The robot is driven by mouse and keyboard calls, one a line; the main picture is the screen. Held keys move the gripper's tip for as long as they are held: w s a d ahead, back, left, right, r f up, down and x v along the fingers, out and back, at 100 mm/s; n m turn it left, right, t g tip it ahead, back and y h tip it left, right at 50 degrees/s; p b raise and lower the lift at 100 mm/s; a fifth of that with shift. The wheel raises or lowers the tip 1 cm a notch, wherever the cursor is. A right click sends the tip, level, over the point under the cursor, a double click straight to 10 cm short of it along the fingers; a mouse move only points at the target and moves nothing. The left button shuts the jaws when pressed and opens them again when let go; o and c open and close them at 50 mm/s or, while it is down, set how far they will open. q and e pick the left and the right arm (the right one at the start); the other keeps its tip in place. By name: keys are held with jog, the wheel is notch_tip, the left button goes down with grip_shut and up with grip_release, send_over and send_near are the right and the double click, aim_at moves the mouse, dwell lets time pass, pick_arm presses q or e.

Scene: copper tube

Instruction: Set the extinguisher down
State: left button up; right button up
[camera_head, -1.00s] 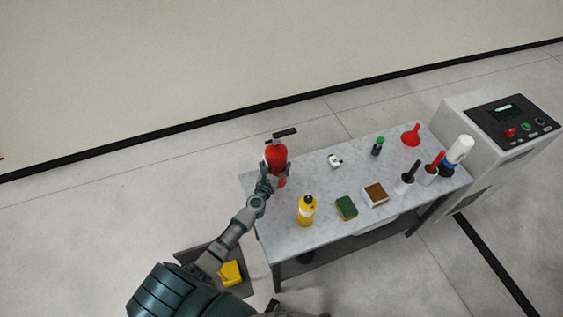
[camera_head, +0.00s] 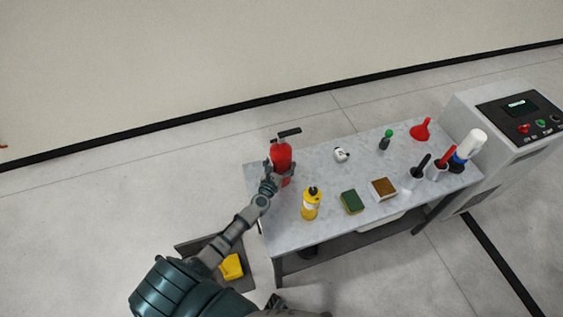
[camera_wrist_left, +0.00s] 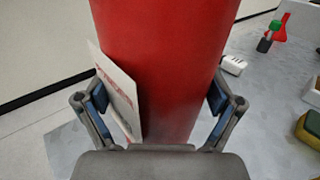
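The red fire extinguisher (camera_head: 281,157) stands upright at the left end of the grey table (camera_head: 330,225), its black handle on top. My left gripper (camera_head: 280,174) is around its body from the front. In the left wrist view the extinguisher (camera_wrist_left: 165,60) fills the middle, with a white label on its left side. The fingers of my left gripper (camera_wrist_left: 160,110) lie on both sides of it, blue pads against or very close to the body. The extinguisher's base is hidden, so I cannot tell whether it touches the tabletop. My right gripper is not in view.
A yellow bottle (camera_head: 311,204) stands just right of my left forearm. A green sponge (camera_head: 352,202), a brown-topped block (camera_head: 384,188), a white item (camera_head: 341,154), a green-capped bottle (camera_head: 386,140) and a red funnel (camera_head: 421,130) are farther right. A control cabinet (camera_head: 480,110) stands beyond.

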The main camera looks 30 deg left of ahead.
pick_arm(q)
jog(key=shift+d+r, duration=0.1)
jog(key=s+d, duration=0.1)
jog(key=s, duration=1.1)
jog(key=shift+d, duration=0.4)
jog(key=shift+r, duration=0.1)
